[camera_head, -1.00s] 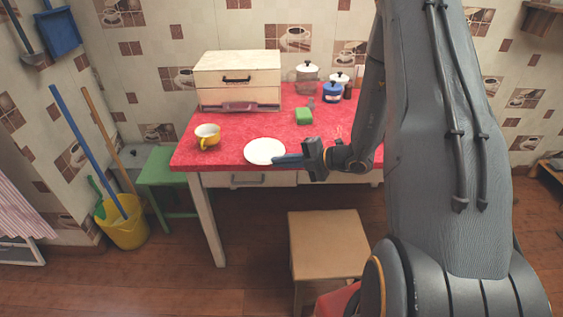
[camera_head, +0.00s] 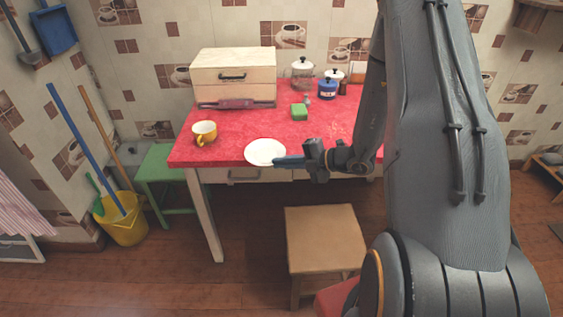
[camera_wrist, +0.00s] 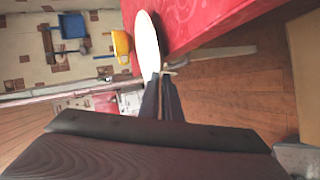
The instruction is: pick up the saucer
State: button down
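The white saucer (camera_head: 265,149) is at the front edge of the red counter, left of my gripper. In the wrist view the saucer (camera_wrist: 148,42) shows as a narrow white oval, with its near rim at my fingertips. My gripper (camera_head: 278,161) reaches in from the right, its dark fingers at the saucer's right front rim. In the wrist view the fingers (camera_wrist: 161,78) are close together, shut on that rim. Whether the saucer is clear of the cloth is hard to tell.
A green block (camera_head: 299,112), a drawer box (camera_head: 233,75) and several jars are farther back. A wooden stool (camera_head: 325,238) stands in front of the counter.

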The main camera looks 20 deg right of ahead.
jog(key=c, duration=1.9)
grip_release()
jog(key=shift+d, duration=0.1)
jog(key=v, duration=0.7)
jog(key=shift+s+d+r+b, duration=0.2)
jog(key=shift+r+b, duration=0.05)
jog(key=shift+b, duration=0.2)
